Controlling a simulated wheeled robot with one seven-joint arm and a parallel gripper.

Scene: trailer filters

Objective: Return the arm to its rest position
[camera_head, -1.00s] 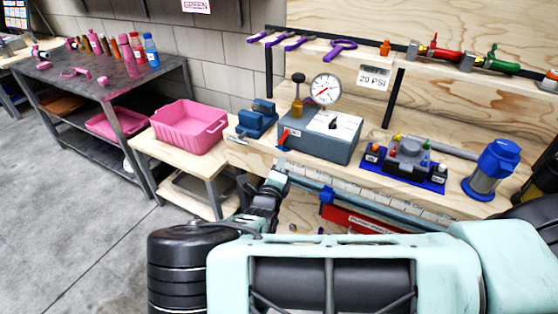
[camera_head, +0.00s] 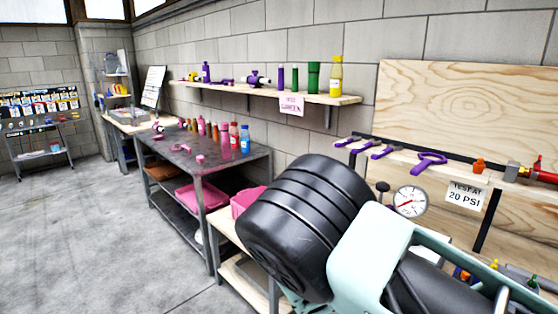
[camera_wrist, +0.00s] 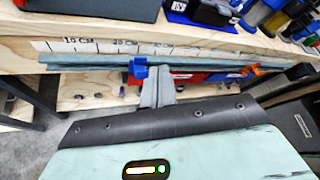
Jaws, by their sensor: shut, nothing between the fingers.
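My gripper (camera_wrist: 159,88) shows in the wrist view as grey fingers beyond the dark edge of my wrist. It is shut and nothing is seen between the fingers. It is in front of the workbench's front edge (camera_wrist: 25,50), near a blue piece (camera_wrist: 138,68) on a long blue-grey bar (camera_wrist: 80,63); I cannot tell whether they touch. In the head view my arm (camera_head: 370,250) is raised, its black and mint links filling the lower middle and right. My gripper is hidden there.
The workbench carries a pressure gauge (camera_head: 411,201), partly behind my arm. A pink bin (camera_head: 246,201) is left of my arm. A dark metal table (camera_head: 245,165) holds several bottles. A wall shelf (camera_head: 335,98) runs above. The grey floor (camera_head: 90,240) at left is clear.

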